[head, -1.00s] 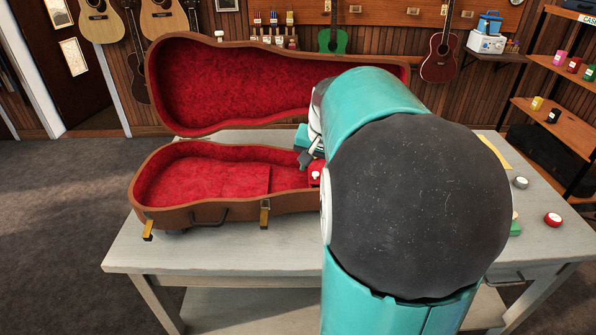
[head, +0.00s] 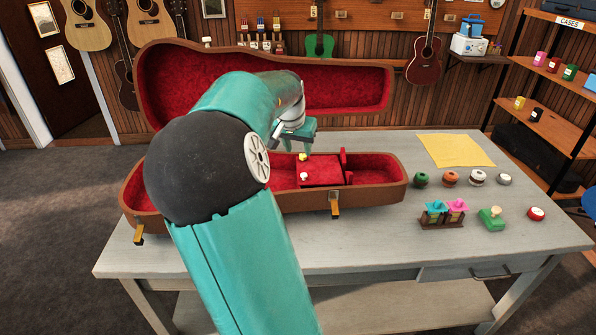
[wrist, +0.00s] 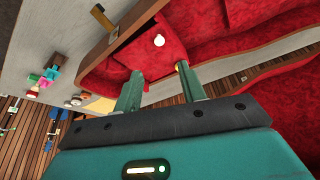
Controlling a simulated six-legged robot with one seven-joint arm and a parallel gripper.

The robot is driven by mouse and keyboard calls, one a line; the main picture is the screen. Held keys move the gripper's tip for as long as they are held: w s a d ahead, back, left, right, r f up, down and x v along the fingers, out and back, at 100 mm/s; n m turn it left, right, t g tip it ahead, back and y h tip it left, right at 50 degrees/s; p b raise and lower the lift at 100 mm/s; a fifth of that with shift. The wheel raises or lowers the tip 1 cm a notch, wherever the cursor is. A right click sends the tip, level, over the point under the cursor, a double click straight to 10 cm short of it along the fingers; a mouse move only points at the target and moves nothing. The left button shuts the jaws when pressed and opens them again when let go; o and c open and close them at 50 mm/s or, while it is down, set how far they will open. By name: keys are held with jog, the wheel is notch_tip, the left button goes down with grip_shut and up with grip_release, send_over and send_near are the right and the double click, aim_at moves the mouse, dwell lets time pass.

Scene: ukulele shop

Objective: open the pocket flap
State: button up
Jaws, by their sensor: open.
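The open brown ukulele case (head: 270,200) lies on the grey table, lined in red. A red pocket flap (head: 325,175) lies inside it, looking flat, with a white knob (head: 304,176) near its left edge. In the wrist view the flap (wrist: 172,28) and its knob (wrist: 158,40) show beyond my fingertips. My gripper (wrist: 155,80) is open and empty, its two teal fingers apart and pointing toward the flap. A small yellow piece shows at the tip of one finger. In the head view my gripper (head: 300,148) is above and behind the knob, not visibly touching it.
The raised case lid (head: 260,85) stands behind my gripper. Right on the table (head: 400,240) are several small round pots (head: 450,179), a pink-and-teal item (head: 443,212), a green block (head: 491,217), a red tin (head: 536,213) and a yellow cloth (head: 455,150).

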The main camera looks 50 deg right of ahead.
aim_at(304, 174)
jog(key=x, duration=1.2)
jog(key=shift+f, duration=0.2)
grip_shut()
